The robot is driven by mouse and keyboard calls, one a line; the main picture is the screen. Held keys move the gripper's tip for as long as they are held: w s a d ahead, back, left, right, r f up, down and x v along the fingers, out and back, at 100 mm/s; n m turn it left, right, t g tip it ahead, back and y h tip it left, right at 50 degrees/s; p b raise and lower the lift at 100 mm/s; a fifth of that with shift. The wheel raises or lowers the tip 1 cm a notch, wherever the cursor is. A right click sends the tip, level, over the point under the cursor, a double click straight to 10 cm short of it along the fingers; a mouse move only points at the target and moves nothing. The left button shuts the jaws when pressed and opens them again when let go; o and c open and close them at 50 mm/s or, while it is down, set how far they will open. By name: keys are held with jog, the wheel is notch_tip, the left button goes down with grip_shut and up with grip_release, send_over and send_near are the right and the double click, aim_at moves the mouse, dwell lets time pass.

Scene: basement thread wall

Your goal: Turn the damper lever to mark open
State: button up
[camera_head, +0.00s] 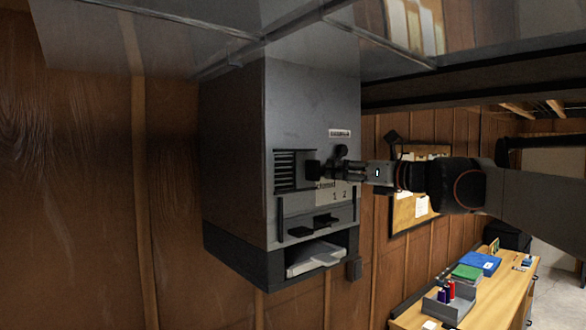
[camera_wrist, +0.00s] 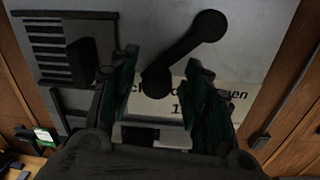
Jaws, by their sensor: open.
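The damper lever (camera_wrist: 183,52) is a black bar with rounded ends on the front of a grey cabinet (camera_head: 312,110). In the wrist view it slants from lower left to upper right. In the head view only a dark rounded end (camera_head: 341,150) shows above my gripper (camera_head: 347,170). My gripper (camera_wrist: 162,62) is open, its teal-padded fingers on either side of the lever's lower end; contact cannot be told. A pale label (camera_wrist: 160,100) below the lever is partly hidden by the fingers; "en" shows at its right and a "1" beneath. In the head view, "1" and "2" are readable.
A black block (camera_wrist: 86,62) sticks out left of my gripper, beside a slatted vent (camera_wrist: 50,42). Below are a slot and an open tray with paper (camera_head: 314,260). A wooden bench (camera_head: 490,300) with office items stands at lower right.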

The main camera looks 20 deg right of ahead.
jog(key=shift+s+r, duration=0.1)
jog(key=shift+s, duration=0.15)
jog(key=shift+c, duration=0.3)
jog(key=shift+w, duration=0.1)
grip_shut()
jog(key=w+d+n, duration=0.1)
jog(key=d+n, duration=0.3)
jog(key=n, duration=0.4)
jog(key=w+d+n+h, duration=0.1)
jog(key=w+d+n, duration=0.1)
jog(key=d+n, duration=0.3)
jog(key=shift+w+d+n+p, duration=0.2)
jog(key=shift+n+p, duration=0.25)
jog(key=shift+n, duration=1.85)
